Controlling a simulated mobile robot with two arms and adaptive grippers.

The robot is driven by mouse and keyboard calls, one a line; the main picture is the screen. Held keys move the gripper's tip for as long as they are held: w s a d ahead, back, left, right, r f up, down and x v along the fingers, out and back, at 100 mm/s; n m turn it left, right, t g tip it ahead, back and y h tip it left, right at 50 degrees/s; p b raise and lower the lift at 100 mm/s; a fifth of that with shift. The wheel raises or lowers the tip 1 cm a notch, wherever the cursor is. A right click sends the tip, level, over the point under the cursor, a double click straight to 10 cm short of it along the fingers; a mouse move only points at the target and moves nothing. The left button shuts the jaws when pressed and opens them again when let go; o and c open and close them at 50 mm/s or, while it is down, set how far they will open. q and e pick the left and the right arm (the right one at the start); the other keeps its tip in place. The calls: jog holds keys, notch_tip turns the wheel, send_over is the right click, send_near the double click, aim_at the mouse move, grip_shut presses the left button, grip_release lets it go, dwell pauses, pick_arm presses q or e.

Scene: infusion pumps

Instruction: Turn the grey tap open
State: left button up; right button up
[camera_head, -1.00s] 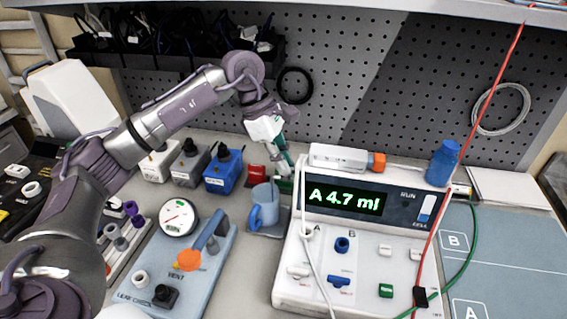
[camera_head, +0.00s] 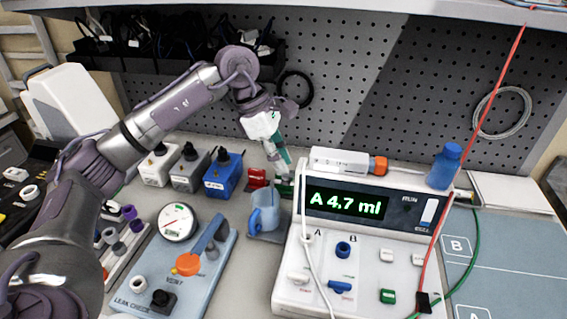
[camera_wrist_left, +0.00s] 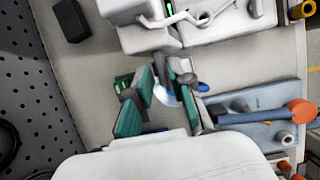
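On the pump console (camera_head: 400,262), a pale grey-white tap (camera_head: 298,276) sits under the mark A; a white tube passes close beside it. A blue tap (camera_head: 340,287) sits under B. I take the pale one for the grey tap. My left gripper (camera_head: 284,160) is behind the console's left end, above the bench and well away from that tap. In the left wrist view its teal-padded fingers (camera_wrist_left: 165,80) stand apart with nothing held; a blue mug shows beyond them. My right gripper is out of view.
The blue mug (camera_head: 265,212) stands left of the console. A leak-check board (camera_head: 215,270) with an orange-ended blue lever lies further left. White, grey and blue boxes (camera_head: 222,178) stand behind. A syringe (camera_head: 340,161) lies on the console. Red and green lines cross its right side.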

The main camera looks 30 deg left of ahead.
pick_arm(q)
jog(key=v, duration=1)
jog(key=shift+r, duration=0.25)
jog(key=shift+a, duration=0.1)
